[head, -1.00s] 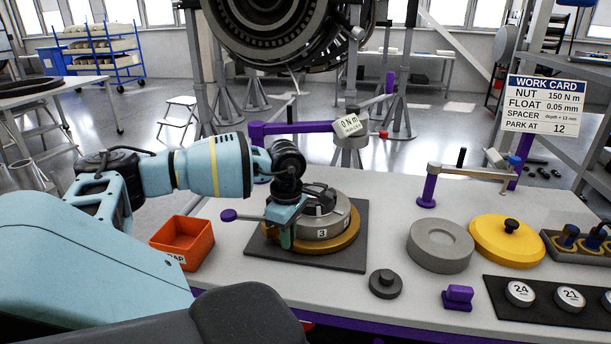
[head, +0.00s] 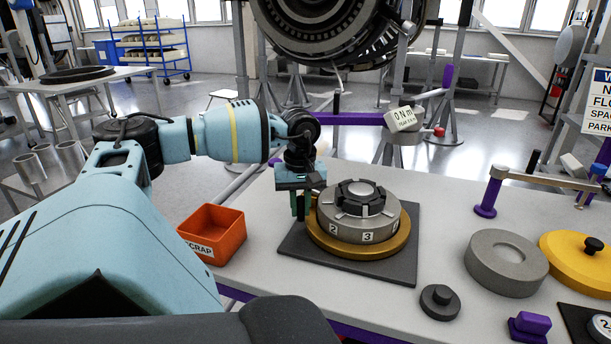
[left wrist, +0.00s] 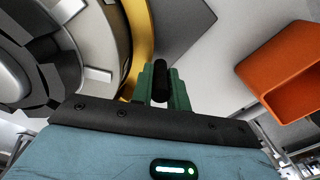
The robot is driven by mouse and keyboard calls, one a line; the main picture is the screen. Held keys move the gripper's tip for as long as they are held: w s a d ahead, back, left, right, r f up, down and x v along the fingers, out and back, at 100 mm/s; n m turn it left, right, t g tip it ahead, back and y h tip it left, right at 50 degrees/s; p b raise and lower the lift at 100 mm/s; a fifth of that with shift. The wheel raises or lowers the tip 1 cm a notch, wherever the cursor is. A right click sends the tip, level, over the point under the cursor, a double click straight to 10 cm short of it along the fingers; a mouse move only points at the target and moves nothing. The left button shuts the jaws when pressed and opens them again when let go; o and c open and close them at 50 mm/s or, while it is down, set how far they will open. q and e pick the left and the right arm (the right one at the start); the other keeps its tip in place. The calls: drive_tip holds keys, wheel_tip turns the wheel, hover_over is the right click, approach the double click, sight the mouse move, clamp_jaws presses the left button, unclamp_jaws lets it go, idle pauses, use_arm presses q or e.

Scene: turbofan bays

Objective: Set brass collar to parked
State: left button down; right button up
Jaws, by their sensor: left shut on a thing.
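The brass collar (head: 362,252) is a gold ring around the foot of a grey numbered drum (head: 350,228), with "2" and "3" facing me. It also shows as a curved gold band in the left wrist view (left wrist: 139,38). My left gripper (head: 300,212) points down at the collar's left side. In the left wrist view its green fingers (left wrist: 161,72) are shut on a dark upright peg (left wrist: 160,82) beside the gold band. The peg's joint with the collar is hidden. My right gripper is not in view.
The drum stands on a dark square mat (head: 400,272). An orange scrap bin (head: 213,236) is close on the left. A black knobbed disc (head: 440,301), a grey round block (head: 507,262) and a yellow lid (head: 577,258) lie to the right. A purple arm (head: 350,118) crosses behind.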

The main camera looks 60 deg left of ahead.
use_arm(q)
drive_tip(key=shift+w+a+b, duration=0.2)
drive_tip(key=shift+w+a, duration=0.05)
drive_tip(key=shift+a, duration=0.25)
drive_tip(key=shift+w+a+b, duration=0.15)
drive_tip(key=shift+w+a, duration=0.1)
drive_tip(key=shift+a, duration=0.25)
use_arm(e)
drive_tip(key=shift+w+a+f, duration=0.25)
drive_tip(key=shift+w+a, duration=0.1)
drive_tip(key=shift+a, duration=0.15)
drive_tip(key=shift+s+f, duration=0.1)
use_arm(q)
drive_tip(key=c, duration=1.4)
unclamp_jaws()
drive_tip(key=shift+o, duration=0.2)
wheel_tip(320, 180, up, 8)
drive_tip(key=shift+p, duration=0.3)
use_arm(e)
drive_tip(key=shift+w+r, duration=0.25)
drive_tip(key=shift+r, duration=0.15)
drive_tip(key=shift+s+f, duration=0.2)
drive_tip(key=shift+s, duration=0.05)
use_arm(q)
drive_tip(key=shift+f, duration=0.15)
